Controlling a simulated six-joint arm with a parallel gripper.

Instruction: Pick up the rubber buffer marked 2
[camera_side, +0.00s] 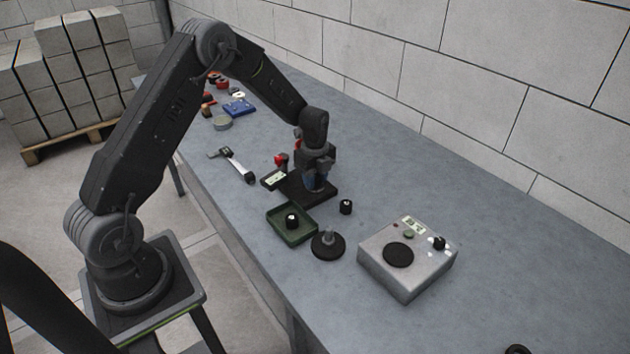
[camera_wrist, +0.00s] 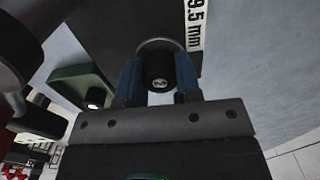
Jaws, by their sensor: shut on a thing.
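My gripper (camera_side: 313,183) is low over a dark plate (camera_side: 325,196) on the bench. In the wrist view its two blue fingers (camera_wrist: 160,78) are shut on the sides of a black cylindrical buffer (camera_wrist: 159,70). A white spot on the buffer's end carries a mark that looks like a 2. A pale round rim shows behind the buffer in the wrist view. In the side view the fingers hide the held buffer, and I cannot tell whether it touches the plate.
A green tray (camera_side: 272,224) holds another black buffer (camera_side: 292,221). One more buffer (camera_side: 346,207) stands on the bench. A black disc with a post (camera_side: 328,245) and a grey box (camera_side: 385,275) stand in front. A caliper-like tool (camera_side: 236,165) lies left. The bench is clear along the wall.

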